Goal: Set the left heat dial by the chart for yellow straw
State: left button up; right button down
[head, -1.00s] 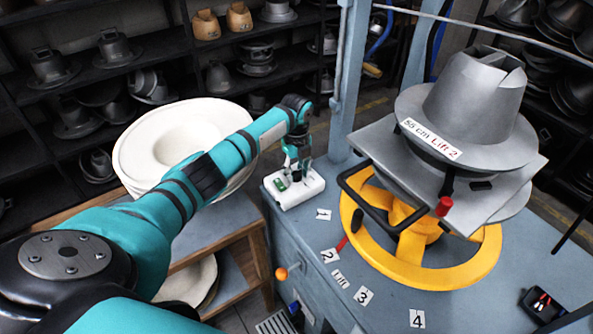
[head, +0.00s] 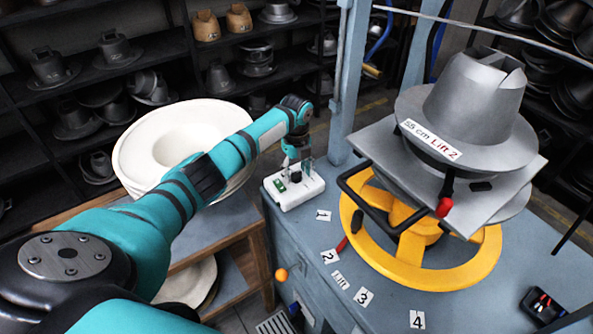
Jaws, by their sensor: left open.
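A small white control box (head: 298,193) sits at the back left corner of the blue press table. It carries a dark dial knob (head: 296,178) and a green switch (head: 280,186). My left gripper (head: 298,170) is open over the box, with its fingers pointing down around or just above the knob; contact cannot be told. The dial's marking is too small to read. I cannot make out a chart or any yellow straw. My right gripper is out of view.
A yellow ring wheel (head: 440,278) and a grey hat mould labelled "55 cm Lift 2" (head: 475,100) stand right of the box. Number tags lie along the table's front. Pale hat bodies (head: 135,165) are stacked on the side shelf, beneath my left arm.

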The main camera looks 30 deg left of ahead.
aim_at(296, 172)
pick_arm(q)
notch_tip(296, 172, up, 12)
dwell(0.5)
jog(key=shift+s+f, duration=0.1)
dwell(0.4)
